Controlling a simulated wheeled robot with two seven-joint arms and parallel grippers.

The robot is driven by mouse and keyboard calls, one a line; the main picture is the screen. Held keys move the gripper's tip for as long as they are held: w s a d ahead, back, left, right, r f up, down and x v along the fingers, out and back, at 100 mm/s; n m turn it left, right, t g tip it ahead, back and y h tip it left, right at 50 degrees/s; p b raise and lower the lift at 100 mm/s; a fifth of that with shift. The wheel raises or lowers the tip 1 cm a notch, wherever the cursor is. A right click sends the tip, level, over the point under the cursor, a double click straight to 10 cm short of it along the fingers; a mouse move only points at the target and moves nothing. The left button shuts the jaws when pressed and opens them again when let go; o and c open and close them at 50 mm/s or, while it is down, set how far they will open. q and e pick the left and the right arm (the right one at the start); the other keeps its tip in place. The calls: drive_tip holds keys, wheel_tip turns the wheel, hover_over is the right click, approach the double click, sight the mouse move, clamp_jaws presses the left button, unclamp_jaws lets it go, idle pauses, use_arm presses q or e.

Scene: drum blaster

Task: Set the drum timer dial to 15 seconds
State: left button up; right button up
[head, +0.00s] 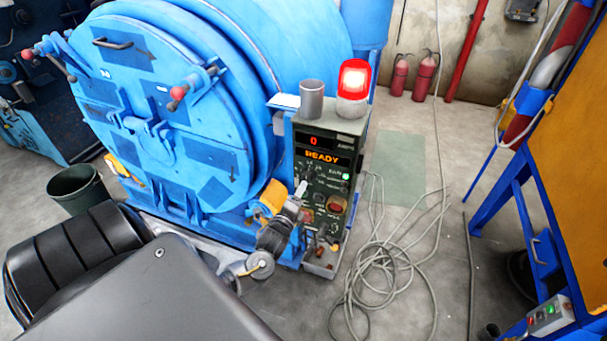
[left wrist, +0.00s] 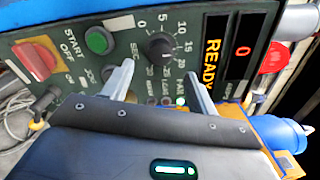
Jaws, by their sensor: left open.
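The timer dial (left wrist: 160,46) is a black round knob on the dark green control panel (head: 322,150). In the left wrist view a numbered scale with 0, 5, 10, 15 and 20 runs around it, next to the label SEC. I cannot read its pointer surely. My left gripper (left wrist: 158,70) is open, its two pale fingers apart, pointing at the panel. The dial shows just beyond and between the fingertips, with no clear contact. In the head view the left gripper (head: 301,190) is in front of the panel's left side. My right gripper is not in view.
The display (left wrist: 242,50) reads 0 and READY. A lit red beacon (head: 354,80) and grey cup (head: 311,99) top the box. A cable (head: 385,265) lies coiled on the floor.

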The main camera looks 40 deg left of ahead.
use_arm(q)
drive_tip(key=v, duration=0.5)
idle(0.5)
drive_tip(key=s+d+f+n+g+h, duration=0.1)
drive_tip(key=s+f+n+g, duration=0.25)
drive_tip(key=f, duration=0.65)
drive_tip(key=s+d+f+n+g+h, duration=0.15)
drive_tip(key=s+f+n, duration=0.3)
drive_tip(key=f, duration=0.55)
drive_tip(key=s+f+n+g+h, duration=0.1)
drive_tip(key=s+f+n+g, duration=0.25)
drive_tip(key=f, duration=0.65)
drive_tip(key=s+d+f+n+g, duration=0.1)
drive_tip(key=s+d+f, duration=0.3)
drive_tip(key=s, duration=0.6)
drive_tip(key=s+d+f+n+g+h, duration=0.1)
drive_tip(key=s+d+f+g, duration=0.3)
drive_tip(key=s, duration=0.6)
drive_tip(key=s+d+f+n+g+h, duration=0.1)
drive_tip(key=s+d+f+n+g, duration=0.1)
drive_tip(key=s+d+f, duration=0.2)
drive_tip(key=s+f, duration=0.3)
drive_tip(key=s, duration=0.3)
drive_tip(key=shift+s, duration=0.4)
